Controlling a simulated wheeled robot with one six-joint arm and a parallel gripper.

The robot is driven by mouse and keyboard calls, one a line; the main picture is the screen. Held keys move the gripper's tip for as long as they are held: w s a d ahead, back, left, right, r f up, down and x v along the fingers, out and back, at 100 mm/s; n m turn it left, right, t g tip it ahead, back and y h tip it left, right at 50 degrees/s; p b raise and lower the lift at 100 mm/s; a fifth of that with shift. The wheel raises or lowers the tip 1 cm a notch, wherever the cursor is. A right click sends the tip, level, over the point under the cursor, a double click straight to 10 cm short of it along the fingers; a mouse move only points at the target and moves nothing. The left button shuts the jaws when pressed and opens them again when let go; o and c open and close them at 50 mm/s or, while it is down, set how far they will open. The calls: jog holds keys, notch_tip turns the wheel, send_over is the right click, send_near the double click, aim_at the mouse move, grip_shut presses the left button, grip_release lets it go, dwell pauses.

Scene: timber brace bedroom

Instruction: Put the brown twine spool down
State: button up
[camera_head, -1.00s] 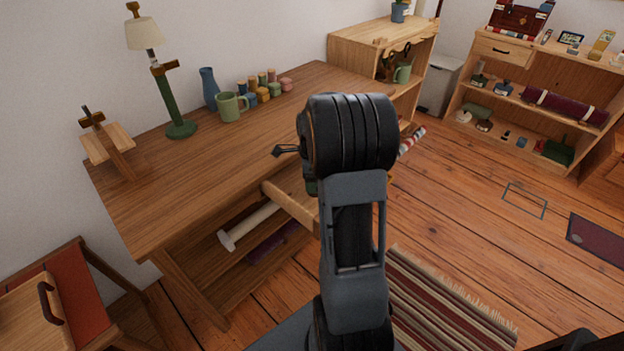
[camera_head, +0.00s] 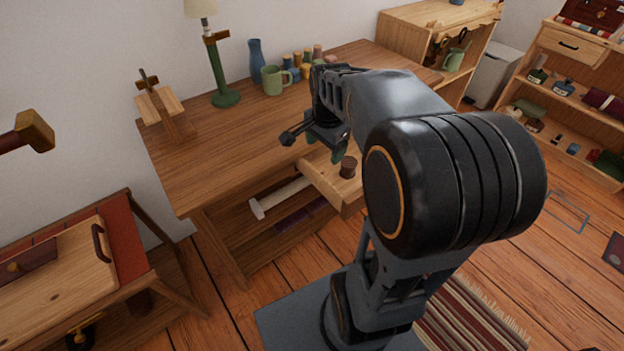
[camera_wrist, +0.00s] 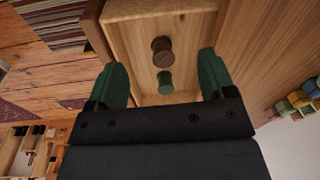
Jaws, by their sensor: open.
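The brown twine spool (camera_head: 348,166) stands upright in the pulled-out desk drawer (camera_head: 345,195). The wrist view shows the brown spool (camera_wrist: 162,51) just beyond the fingertips, near a green spool (camera_wrist: 165,82) in the same drawer (camera_wrist: 190,25). My gripper (camera_head: 325,153) is over the drawer, to the left of the brown spool in the head view. In the wrist view, my gripper (camera_wrist: 162,70) is open, its green fingers wide apart and holding nothing. The green spool is hidden in the head view.
A wooden cabinet (camera_head: 400,20) stands at the desk's far end. The desk's front middle is clear.

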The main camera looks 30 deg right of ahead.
jog(key=s+a+f+n+t, duration=0.1)
jog(key=s+a+n, duration=0.8)
jog(key=n, duration=0.5)
jog(key=shift+a+f+n+t, duration=0.25)
jog(key=shift+n+t, duration=0.05)
jog(key=shift+t, duration=0.1)
jog(key=shift+r, duration=0.1)
